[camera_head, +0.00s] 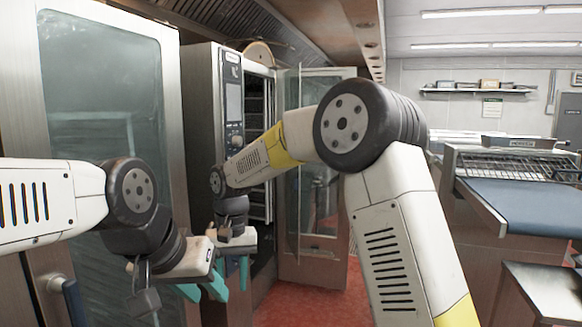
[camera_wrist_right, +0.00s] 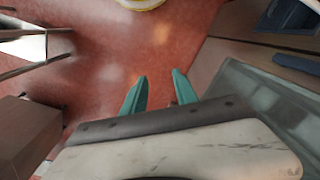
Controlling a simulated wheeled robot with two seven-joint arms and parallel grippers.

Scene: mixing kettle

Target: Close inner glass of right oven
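The right oven (camera_head: 232,100) stands open in the head view, with dark racks partly visible inside. Its outer door (camera_head: 318,268) is swung out to the right. The inner glass (camera_head: 292,95) also stands swung out, in front of that door. My right gripper (camera_head: 233,270) hangs low in front of the oven opening, left of and apart from the inner glass. In the right wrist view its two teal fingers (camera_wrist_right: 158,92) are apart with nothing between them. My left gripper (camera_head: 203,290) is lower left, in front of the left oven, its teal fingers apart and empty.
The left oven's closed glass door (camera_head: 105,90) fills the left side. A blue conveyor table (camera_head: 520,205) stands at right. Red floor (camera_head: 300,305) lies clear below the oven. A glass panel (camera_wrist_right: 265,95) with a dark handle is close to the right in the right wrist view.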

